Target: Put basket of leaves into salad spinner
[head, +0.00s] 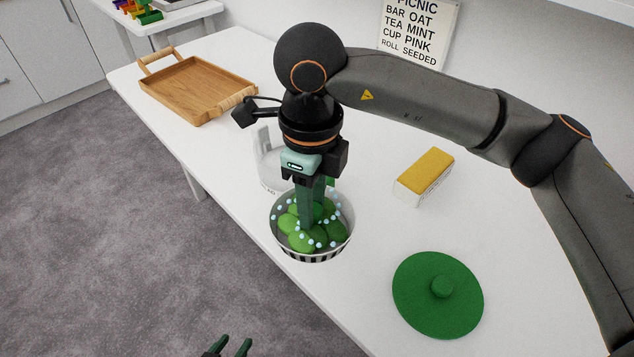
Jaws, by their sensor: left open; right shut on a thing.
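The basket of leaves (327,257) is a white, slotted bowl near the table's front edge. It holds several round green leaves (302,241) with pale blue drops. My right gripper (308,222) points down into it, its fingers among the leaves. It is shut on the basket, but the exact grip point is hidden. I cannot tell if the basket touches the table. A clear bowl with lettering, apparently the salad spinner (267,168), stands just behind, partly hidden by my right gripper. My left gripper (231,347) is open and empty at the bottom edge.
A green round lid with a knob (420,305) lies at the right front. A yellow-topped white block (424,175) lies behind it. A wooden tray (190,90) sits at the back left. The white table (375,235) is clear between the basket and lid.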

